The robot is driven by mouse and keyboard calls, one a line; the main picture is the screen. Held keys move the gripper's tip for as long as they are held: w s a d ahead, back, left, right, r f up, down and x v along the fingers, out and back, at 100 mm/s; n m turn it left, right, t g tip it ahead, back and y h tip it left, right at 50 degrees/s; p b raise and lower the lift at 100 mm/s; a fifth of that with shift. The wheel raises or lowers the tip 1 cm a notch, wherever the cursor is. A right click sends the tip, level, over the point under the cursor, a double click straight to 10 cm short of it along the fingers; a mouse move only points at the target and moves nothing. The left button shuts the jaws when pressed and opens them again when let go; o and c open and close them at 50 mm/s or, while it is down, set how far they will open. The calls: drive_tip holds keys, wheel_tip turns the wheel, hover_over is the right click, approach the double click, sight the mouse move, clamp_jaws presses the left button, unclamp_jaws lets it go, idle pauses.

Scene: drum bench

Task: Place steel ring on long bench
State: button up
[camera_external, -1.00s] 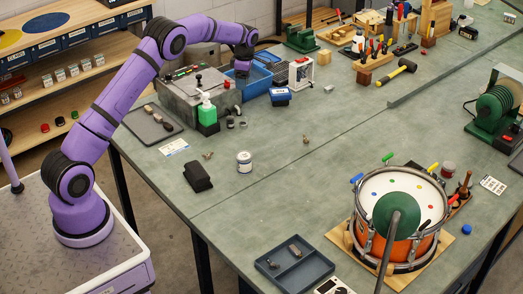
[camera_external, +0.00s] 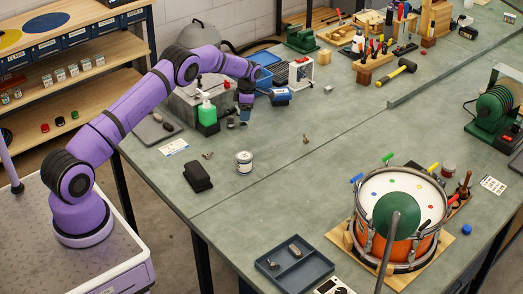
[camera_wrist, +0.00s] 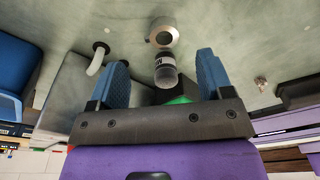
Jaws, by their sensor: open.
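A pale round metal ring (camera_wrist: 151,38), which looks like the steel ring, lies on the bench at the top middle of the wrist view. My gripper (camera_external: 245,122) points down, low over the green-grey bench (camera_external: 300,205), to the right of the green bottle (camera_external: 207,114). Its two blue fingers show apart and empty in the wrist view (camera_wrist: 162,60). The ring is small and mostly hidden by my gripper in the external view.
A grey box lies behind the bottle, with blue bins (camera_external: 265,60) to its right. An orange drum (camera_external: 400,225) and a dark tray (camera_external: 288,260) are at the front right. The middle bench is mostly clear.

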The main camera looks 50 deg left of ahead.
sight(243, 123)
wheel_tip(243, 123, down, 5)
drive_tip(key=shift+s+f, duration=0.1)
drive_tip(key=shift+s, duration=0.05)
drive_tip(key=c, duration=1.1)
